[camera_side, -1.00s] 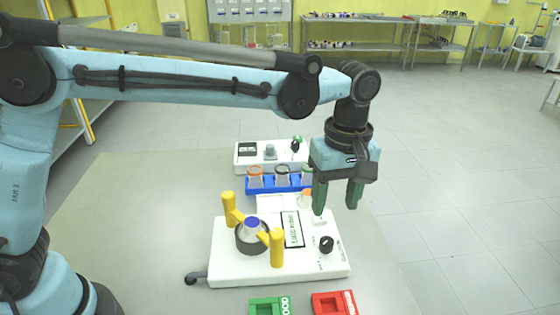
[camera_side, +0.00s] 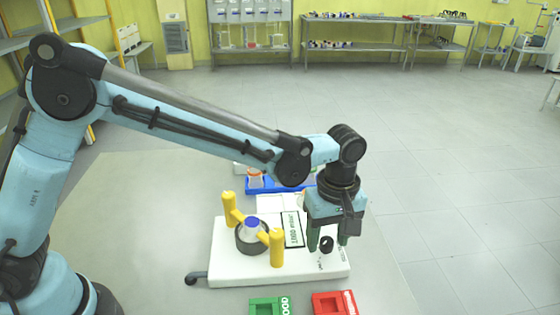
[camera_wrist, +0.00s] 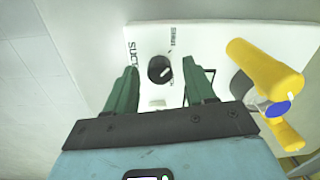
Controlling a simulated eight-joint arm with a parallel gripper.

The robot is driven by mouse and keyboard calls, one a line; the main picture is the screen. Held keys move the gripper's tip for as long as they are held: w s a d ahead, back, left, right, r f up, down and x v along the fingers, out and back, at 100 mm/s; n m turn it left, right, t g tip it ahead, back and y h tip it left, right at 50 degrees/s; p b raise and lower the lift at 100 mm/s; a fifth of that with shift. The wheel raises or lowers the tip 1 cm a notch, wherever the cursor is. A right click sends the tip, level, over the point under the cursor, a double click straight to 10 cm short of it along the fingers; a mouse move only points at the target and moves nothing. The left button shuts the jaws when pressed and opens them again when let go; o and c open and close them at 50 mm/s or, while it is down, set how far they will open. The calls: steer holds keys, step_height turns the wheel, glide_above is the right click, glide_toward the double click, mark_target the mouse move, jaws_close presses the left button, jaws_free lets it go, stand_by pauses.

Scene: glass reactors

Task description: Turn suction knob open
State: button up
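The suction knob (camera_side: 326,244) is a black round knob on the right part of the white reactor base (camera_side: 225,262). In the wrist view the knob (camera_wrist: 160,69) has a white mark on its face, with the printed words "SUCT..." and another label beside it. My gripper (camera_side: 327,246) has green fingers pointing down over the base. In the wrist view my gripper (camera_wrist: 162,80) is open, with one finger on each side of the knob and gaps between. The fingers do not appear to touch the knob.
Two yellow posts (camera_side: 277,248) flank a blue-capped vessel (camera_side: 252,224) left of the knob. A green tray (camera_side: 264,307) and a red tray (camera_side: 334,304) lie in front. A blue rack (camera_side: 262,186) stands behind. The table right of the base is clear.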

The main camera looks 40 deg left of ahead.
jaws_close()
steer(key=m, duration=0.4)
steer(key=shift+m, duration=0.4)
steer(key=m, duration=0.4)
steer(key=shift+m, duration=0.3)
steer(key=m, duration=0.4)
steer(key=shift+m, duration=0.3)
steer(key=shift+m+t, duration=0.3)
steer(key=shift+m, duration=1.7)
